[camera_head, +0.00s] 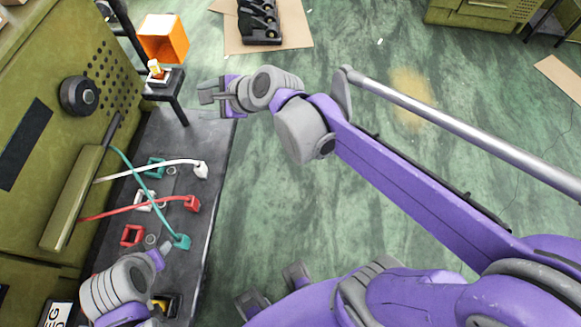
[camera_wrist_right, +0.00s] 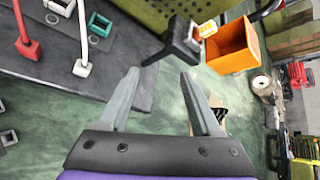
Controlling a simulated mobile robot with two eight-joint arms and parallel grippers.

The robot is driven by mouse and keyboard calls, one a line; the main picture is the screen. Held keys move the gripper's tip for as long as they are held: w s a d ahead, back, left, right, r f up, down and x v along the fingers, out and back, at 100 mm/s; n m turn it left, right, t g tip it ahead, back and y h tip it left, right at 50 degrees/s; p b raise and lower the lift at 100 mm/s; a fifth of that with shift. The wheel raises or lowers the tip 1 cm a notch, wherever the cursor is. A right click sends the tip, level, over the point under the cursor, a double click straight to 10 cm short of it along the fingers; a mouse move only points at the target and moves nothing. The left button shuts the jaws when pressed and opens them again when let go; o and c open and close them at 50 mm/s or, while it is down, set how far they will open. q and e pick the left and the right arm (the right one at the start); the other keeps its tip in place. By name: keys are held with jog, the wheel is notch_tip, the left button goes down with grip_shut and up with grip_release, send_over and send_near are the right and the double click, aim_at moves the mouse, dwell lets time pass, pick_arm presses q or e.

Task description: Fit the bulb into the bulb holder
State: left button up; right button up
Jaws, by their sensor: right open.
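A small yellow piece (camera_head: 155,68), which looks like the bulb, stands upright in a white base on a black stand (camera_head: 170,84) at the upper left. It also shows in the wrist view (camera_wrist_right: 207,28). I cannot tell whether the white base is the bulb holder. My right gripper (camera_head: 207,95) is to the right of and nearer than the stand, apart from it. In the wrist view its two fingers (camera_wrist_right: 158,85) are spread with nothing between them. My left gripper (camera_head: 163,262) is low at the left by the dark bench; its fingers are not clear.
An open orange box (camera_head: 163,37) is behind the stand. Teal, white and red plugs (camera_head: 193,204) on cables lie on the dark bench (camera_head: 187,150) beside a green cabinet (camera_head: 50,60). Black parts (camera_head: 259,22) lie on cardboard. The green floor at the centre is free.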

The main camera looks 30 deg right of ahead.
jog(key=s+d+f+n+g+h, duration=0.2)
jog(key=s+d+f+n, duration=0.3)
jog(key=s+n, duration=0.5)
jog(key=s+d+f+n+g+h, duration=0.2)
jog(key=s+d+f+n+h, duration=0.2)
jog(key=s+f+n, duration=0.4)
jog(key=s+d+n, duration=0.1)
jog(key=s+n, duration=0.1)
jog(key=s, duration=0.1)
jog(key=shift+d+f+n, duration=0.15)
jog(key=shift+d+n, duration=0.1)
jog(key=shift+n, duration=0.05)
